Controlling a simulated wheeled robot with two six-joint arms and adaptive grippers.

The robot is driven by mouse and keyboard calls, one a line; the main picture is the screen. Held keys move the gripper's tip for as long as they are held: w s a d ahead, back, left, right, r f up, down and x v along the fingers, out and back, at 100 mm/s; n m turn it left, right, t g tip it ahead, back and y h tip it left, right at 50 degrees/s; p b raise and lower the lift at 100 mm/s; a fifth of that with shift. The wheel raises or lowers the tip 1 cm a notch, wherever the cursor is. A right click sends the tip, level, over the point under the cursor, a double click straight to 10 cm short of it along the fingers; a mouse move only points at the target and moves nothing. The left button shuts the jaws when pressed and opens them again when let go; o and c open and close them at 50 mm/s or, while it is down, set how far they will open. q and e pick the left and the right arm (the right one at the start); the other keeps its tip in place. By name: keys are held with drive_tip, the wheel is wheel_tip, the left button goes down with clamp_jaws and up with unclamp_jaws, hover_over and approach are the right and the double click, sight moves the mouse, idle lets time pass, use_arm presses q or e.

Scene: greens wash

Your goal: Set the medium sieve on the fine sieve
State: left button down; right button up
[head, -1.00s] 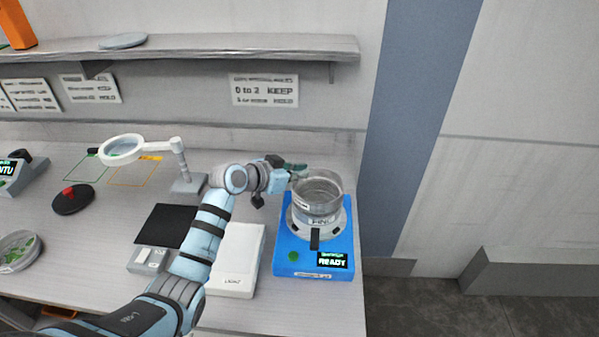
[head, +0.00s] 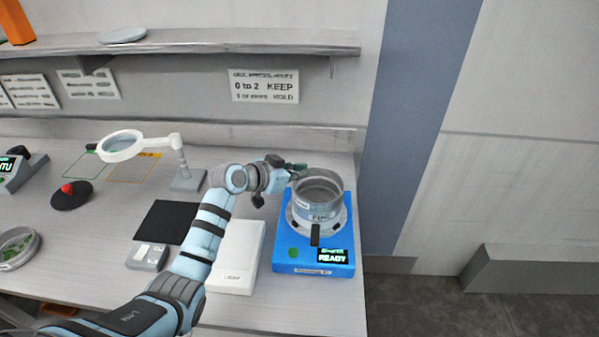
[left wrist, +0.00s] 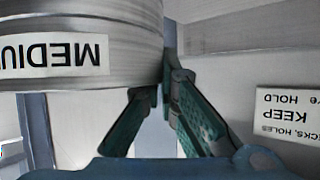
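The medium sieve (head: 318,187) is a grey metal ring with an upside-down "MEDIUM" label in the left wrist view (left wrist: 55,55). In the head view it is upright directly above the fine sieve (head: 319,217) on the blue shaker (head: 300,262). I cannot tell whether the two rims touch or a small gap remains. My left gripper (head: 293,168) is at the medium sieve's back-left rim. In the left wrist view its fingers (left wrist: 165,82) close on the wall, one partly hidden behind the sieve, the other outside. My right gripper is not in view.
A white scale (head: 236,262) stands left of the shaker, with a black pad (head: 166,222) beyond. A magnifier lamp (head: 122,146) stands behind. A dish with green bits (head: 17,248) is at far left. The shelf (head: 210,44) hangs above. The table ends just right of the shaker.

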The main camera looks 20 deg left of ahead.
use_arm(q)
drive_tip(key=c, duration=1.7)
unclamp_jaws()
